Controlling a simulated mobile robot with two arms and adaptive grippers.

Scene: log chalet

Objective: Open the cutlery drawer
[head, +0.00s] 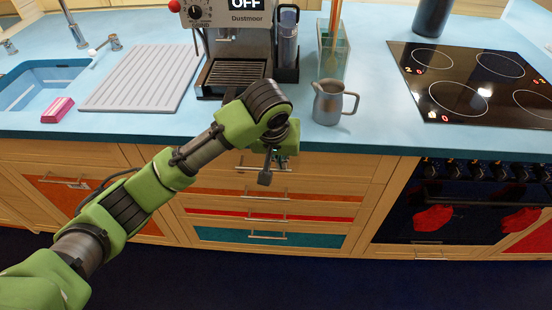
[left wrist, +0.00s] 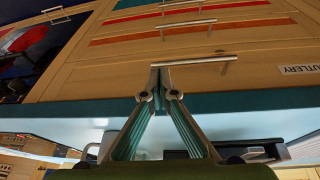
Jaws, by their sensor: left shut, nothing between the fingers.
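The cutlery drawer (head: 335,165) is the plain wooden top drawer of the stack under the blue counter, and it looks shut. In the left wrist view its front (left wrist: 100,78) carries a partly cut-off label (left wrist: 298,69) reading "UTLERY". Its metal bar handle (left wrist: 205,61) runs across the front there; in the head view my arm partly covers it. My left gripper (head: 266,178) is in front of this drawer, by the handle. In the left wrist view its fingertips (left wrist: 160,84) meet close to one end of the handle, with nothing between them. I cannot tell whether they touch it.
Lower drawers with orange, red and teal (head: 215,235) fronts are below. An oven (head: 460,205) is at the right, under the cooktop (head: 470,80). A metal jug (head: 328,103) stands near the counter edge, beside the coffee machine (head: 240,45). The dark floor in front is clear.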

